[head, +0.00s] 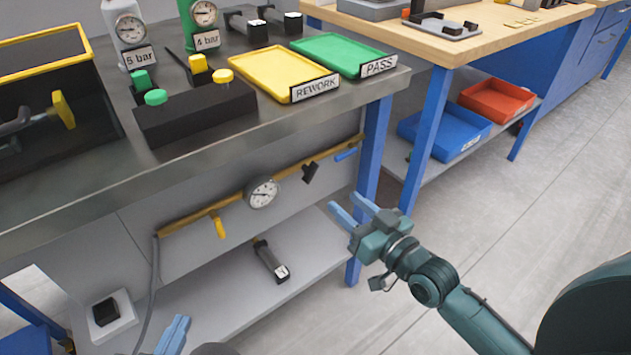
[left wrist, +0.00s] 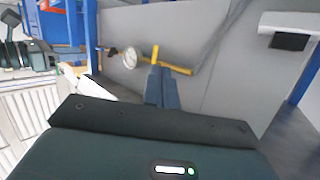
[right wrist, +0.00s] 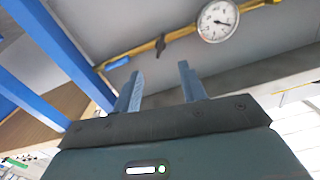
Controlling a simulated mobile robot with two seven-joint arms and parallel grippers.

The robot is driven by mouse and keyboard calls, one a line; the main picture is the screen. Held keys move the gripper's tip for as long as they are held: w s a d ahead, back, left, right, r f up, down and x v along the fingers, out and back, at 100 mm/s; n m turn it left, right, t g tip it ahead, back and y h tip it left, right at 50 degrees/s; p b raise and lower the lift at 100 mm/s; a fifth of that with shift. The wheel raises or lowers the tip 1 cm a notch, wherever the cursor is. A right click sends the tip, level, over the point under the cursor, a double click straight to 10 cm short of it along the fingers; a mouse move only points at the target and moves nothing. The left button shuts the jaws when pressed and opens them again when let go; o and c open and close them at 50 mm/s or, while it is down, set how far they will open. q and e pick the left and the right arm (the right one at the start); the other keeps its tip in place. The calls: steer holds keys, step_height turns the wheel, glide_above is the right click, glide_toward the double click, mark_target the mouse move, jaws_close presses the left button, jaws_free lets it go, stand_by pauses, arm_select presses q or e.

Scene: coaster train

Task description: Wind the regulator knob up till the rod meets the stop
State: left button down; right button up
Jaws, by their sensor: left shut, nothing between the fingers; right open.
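The yellow pipe (head: 190,218) runs along the panel under the bench, with a round white gauge (head: 262,193) on it. A small black knob-like part (head: 311,172) sits on the pipe right of the gauge; it also shows in the right wrist view (right wrist: 160,45). A yellow lever (head: 220,228) hangs left of the gauge. I cannot make out which parts are the rod and stop. My right gripper (head: 353,205) is open and empty, in front of the pipe's right end, apart from the knob. My left gripper (head: 180,325) is shut and empty, low at the front left.
The steel bench (head: 70,205) overhangs the pipe. A blue leg (head: 373,150) stands right of the panel. The lower shelf (head: 215,300) carries a black device (head: 270,262). A box with a black top (head: 107,312) is at lower left. The floor at right is clear.

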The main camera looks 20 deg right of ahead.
mark_target(314, 175)
steer(key=b+x, duration=0.2)
steer(key=x, duration=0.8)
arm_select(q)
steer(key=shift+w+d+m+t+h, duration=0.3)
steer(key=shift+t+h, duration=0.1)
steer(key=shift+t, duration=0.4)
arm_select(e)
steer(key=shift+w+a, duration=0.25)
steer(key=shift+w, duration=0.3)
steer(key=shift+c, duration=0.3)
jaws_close()
steer(key=shift+r+p, duration=0.15)
steer(key=shift+p, duration=0.3)
steer(key=shift+m+p, duration=0.5)
steer(key=shift+m, duration=0.3)
arm_select(q)
steer(key=shift+s+a+n+g+y, duration=0.35)
steer(key=shift+n+g+y, duration=0.05)
steer(key=shift+g, duration=0.5)
